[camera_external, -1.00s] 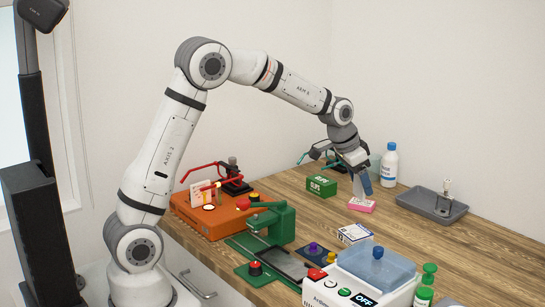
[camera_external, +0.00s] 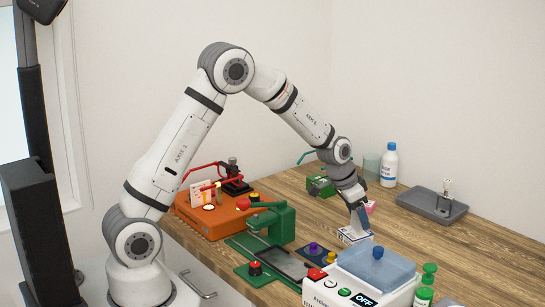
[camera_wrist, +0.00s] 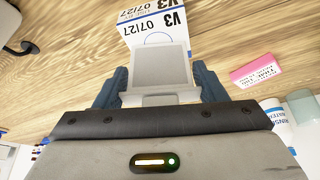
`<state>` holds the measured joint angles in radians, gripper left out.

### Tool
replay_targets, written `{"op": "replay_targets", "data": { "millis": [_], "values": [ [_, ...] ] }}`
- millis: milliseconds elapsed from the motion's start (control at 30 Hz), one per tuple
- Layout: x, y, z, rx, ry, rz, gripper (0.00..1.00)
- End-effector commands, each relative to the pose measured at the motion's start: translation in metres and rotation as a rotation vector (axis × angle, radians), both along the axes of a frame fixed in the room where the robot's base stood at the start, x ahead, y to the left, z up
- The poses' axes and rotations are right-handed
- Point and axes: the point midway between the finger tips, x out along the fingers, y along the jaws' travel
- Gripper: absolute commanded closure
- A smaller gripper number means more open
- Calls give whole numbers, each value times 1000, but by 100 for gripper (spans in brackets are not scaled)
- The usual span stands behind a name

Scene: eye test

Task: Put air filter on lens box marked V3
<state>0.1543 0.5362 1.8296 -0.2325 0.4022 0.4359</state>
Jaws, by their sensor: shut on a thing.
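The air filter (camera_wrist: 160,66) is a light grey square piece with a raised rim, held between the two blue-grey fingers of my gripper (camera_wrist: 160,88) in the wrist view. The white lens box (camera_wrist: 155,22) shows "V3" and "07/27" in black, with blue lines. In the wrist view the filter overlaps the near part of this box. In the external view my gripper (camera_external: 360,218) points down at the lens box (camera_external: 345,239), low over it. I cannot tell whether the filter touches the box. The filter is mostly hidden there by the fingers.
A pink box (camera_wrist: 256,70) lies to the right in the wrist view. Behind the gripper stand a green box (camera_external: 320,187), a white bottle (camera_external: 389,168) and a grey tray (camera_external: 425,203).

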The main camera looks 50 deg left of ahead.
Motion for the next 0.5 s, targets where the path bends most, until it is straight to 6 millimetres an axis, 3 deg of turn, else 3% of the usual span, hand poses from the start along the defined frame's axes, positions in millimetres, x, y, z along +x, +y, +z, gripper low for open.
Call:
{"op": "replay_targets", "data": {
  "millis": [100, 133, 367, 500],
  "values": [
    [0, 0, -5, 0, 0, 0, 58],
    [0, 0, -3, 0, 0, 0, 33],
    [0, 0, -2, 0, 0, 0, 14],
    [0, 0, -2, 0, 0, 0, 14]
  ]
}}
